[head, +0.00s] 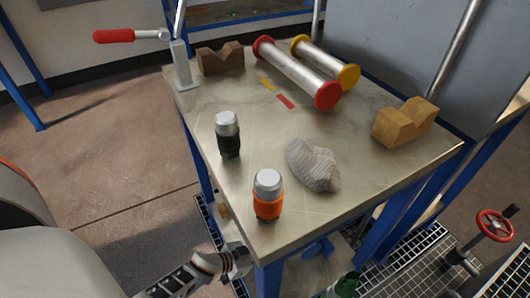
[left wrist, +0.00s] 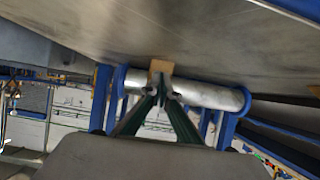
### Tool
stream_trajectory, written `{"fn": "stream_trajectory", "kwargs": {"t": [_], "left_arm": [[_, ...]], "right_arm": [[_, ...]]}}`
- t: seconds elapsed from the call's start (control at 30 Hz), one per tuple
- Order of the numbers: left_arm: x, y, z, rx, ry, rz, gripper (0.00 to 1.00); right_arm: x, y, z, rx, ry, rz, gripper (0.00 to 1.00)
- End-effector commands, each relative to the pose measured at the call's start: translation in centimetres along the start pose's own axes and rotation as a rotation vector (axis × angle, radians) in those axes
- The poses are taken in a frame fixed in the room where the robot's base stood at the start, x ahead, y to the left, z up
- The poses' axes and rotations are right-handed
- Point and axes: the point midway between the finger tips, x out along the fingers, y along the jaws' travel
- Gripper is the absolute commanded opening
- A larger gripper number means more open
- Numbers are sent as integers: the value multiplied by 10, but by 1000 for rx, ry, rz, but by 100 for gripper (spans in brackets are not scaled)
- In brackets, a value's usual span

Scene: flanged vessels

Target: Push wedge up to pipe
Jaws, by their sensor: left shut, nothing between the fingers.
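In the left wrist view a silver pipe (left wrist: 208,95) with blue end flanges (left wrist: 242,101) lies across the picture below a large metal surface. A small tan wooden wedge (left wrist: 160,66) shows just beyond my left gripper (left wrist: 162,88), in line with the pipe's middle. The fingers are shut with nothing between them and partly cover wedge and pipe; I cannot tell whether they touch the wedge or whether it touches the pipe. In the head view my left gripper (head: 240,258) is low beside the table's near left corner. A blue flange (head: 318,248) shows under the tabletop. My right gripper is not in view.
The metal tabletop (head: 200,115) bears two flanged pipes (head: 297,72), wooden V-blocks (head: 403,122), a grey cloth (head: 313,164), a black-banded container (head: 228,134) and an orange-banded one (head: 268,194). Blue table legs (head: 204,192) stand close to my left arm. A red valve wheel (head: 494,226) is at right.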

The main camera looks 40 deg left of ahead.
Motion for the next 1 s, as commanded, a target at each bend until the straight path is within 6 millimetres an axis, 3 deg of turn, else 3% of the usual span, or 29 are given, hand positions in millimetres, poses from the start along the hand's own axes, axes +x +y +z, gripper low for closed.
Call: {"fn": "stream_trajectory", "kwargs": {"t": [1.0], "left_arm": [[20,0,-11,0,0,1,0]], "right_arm": [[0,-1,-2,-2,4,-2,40]]}}
